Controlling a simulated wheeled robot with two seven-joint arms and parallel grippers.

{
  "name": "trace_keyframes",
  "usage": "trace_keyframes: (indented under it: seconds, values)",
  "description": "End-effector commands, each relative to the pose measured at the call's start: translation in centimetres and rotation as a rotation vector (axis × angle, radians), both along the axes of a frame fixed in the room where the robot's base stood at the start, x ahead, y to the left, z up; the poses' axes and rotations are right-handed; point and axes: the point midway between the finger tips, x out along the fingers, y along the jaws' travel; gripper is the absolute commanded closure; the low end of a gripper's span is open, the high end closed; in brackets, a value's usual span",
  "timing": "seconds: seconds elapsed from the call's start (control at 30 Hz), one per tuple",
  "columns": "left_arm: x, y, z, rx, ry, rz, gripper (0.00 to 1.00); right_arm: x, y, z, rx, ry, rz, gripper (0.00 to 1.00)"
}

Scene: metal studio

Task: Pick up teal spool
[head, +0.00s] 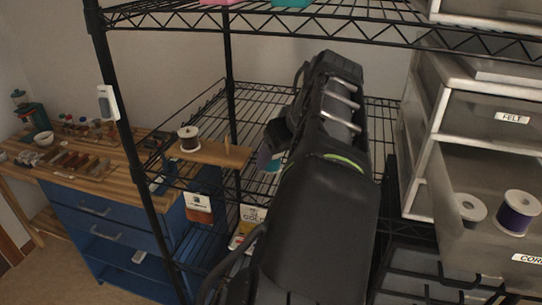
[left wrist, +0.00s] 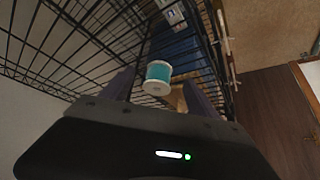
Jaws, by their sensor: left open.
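The teal spool (left wrist: 158,76), with white rims, shows in the left wrist view between the two fingers of my left gripper (left wrist: 158,90). The fingers are open and spread to either side of it; I cannot tell whether they touch it. In the head view only a sliver of the teal spool (head: 266,158) shows, beside my left gripper (head: 276,140); my arm hides the rest. My right gripper is not in view.
A shelf post (head: 122,130) stands at left. Drawers (head: 480,165) with white and purple spools stand at right. A blue workbench (head: 90,215) is behind.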

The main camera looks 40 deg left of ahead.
Motion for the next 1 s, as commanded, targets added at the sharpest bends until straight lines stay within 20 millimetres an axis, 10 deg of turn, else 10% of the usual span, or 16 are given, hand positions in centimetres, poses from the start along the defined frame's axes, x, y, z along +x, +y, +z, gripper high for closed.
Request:
trace_keyframes:
  seconds: [1.0]
  values:
    - [2.0,4.1,-2.6,0.0,-0.001,-0.002,0.31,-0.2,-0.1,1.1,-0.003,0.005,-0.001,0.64]
